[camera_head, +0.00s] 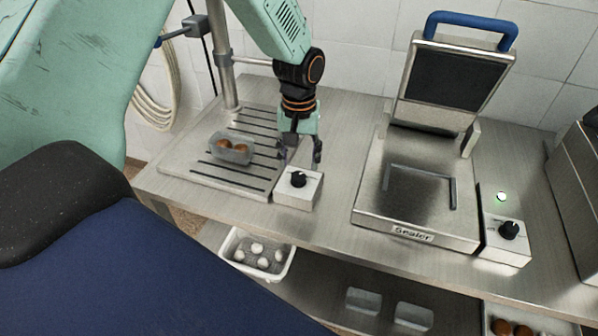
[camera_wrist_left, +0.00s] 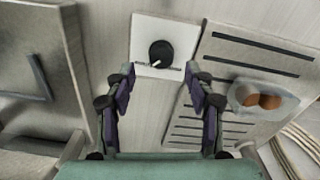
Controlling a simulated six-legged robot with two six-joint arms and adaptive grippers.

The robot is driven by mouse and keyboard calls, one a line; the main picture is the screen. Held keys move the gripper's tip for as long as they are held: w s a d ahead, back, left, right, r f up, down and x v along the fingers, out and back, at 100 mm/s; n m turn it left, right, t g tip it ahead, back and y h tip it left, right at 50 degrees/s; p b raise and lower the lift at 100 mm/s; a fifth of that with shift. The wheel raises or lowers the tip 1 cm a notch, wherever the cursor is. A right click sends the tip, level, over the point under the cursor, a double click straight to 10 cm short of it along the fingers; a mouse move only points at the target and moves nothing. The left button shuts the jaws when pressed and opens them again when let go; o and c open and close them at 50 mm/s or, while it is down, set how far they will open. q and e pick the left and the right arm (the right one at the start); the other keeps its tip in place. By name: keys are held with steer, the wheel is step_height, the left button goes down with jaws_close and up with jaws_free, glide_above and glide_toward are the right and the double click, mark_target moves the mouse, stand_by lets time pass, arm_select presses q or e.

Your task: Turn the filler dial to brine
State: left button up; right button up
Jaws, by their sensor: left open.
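The filler dial is a black knob (camera_head: 298,179) on a white control box (camera_head: 304,193) at the front right corner of the slotted filler tray. It also shows in the left wrist view as a black knob (camera_wrist_left: 161,54) on a white plate, with a pale pointer line by it. The dial's markings are too small to read. My left gripper (camera_head: 302,160) is open and empty, pointing down just behind the dial box. In the left wrist view its fingers (camera_wrist_left: 163,88) stand apart on either side, short of the knob. My right gripper is not in view.
A clear tub (camera_head: 232,149) with brown items sits on the slotted tray (camera_head: 213,178). A sealer (camera_head: 411,209) with a raised lid and its own black knob (camera_head: 509,230) stands to the right. A white basket (camera_head: 232,262) is on the shelf below. Bare counter lies between box and sealer.

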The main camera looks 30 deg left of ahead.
mark_target(299, 175)
arm_select(q)
steer(key=f, duration=0.4)
steer(key=shift+a, duration=0.2)
steer(key=shift+w+d+f, duration=0.15)
steer(key=shift+d+f, duration=0.05)
steer(key=shift+f, duration=0.35)
steer(key=shift+s+a+r, duration=0.1)
steer(key=shift+s+a, duration=0.05)
steer(key=shift+s, duration=0.05)
steer(key=shift+c, duration=0.6)
steer(key=shift+w, duration=0.15)
steer(key=c, duration=0.6)
jaws_close()
